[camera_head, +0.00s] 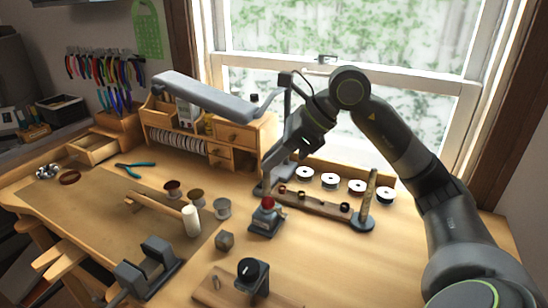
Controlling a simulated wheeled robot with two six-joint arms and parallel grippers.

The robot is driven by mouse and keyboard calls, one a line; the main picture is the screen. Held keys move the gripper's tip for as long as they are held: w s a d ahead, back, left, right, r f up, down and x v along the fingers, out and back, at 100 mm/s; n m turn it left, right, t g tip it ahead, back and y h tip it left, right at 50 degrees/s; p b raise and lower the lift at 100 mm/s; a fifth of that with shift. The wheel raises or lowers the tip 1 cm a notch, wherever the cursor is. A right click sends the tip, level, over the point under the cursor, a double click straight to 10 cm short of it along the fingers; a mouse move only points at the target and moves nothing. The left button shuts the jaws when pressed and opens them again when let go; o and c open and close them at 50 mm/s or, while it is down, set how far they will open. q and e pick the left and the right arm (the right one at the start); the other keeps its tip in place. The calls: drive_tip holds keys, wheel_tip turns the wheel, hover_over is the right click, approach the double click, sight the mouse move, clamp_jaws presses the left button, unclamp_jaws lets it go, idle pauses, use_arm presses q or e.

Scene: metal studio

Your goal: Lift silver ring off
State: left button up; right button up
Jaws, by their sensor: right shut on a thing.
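My right gripper (263,187) reaches down from the right to the left end of a wooden ring holder (325,205). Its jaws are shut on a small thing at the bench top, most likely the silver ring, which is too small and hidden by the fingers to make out. A few small dark rings or pegs sit along the holder. An upright tapered wooden stick (369,192) stands on a dark round base at the holder's right end. My left gripper is not in view.
A red-topped grey block (266,216) stands just in front of the gripper. Several spools (330,180) line the back. The bench's right front is clear.

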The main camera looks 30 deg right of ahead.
drive_tip(key=shift+r, duration=0.1)
wheel_tip(320, 180, up, 2)
drive_tip(key=shift+r+p, duration=0.25)
drive_tip(key=shift+p, duration=0.65)
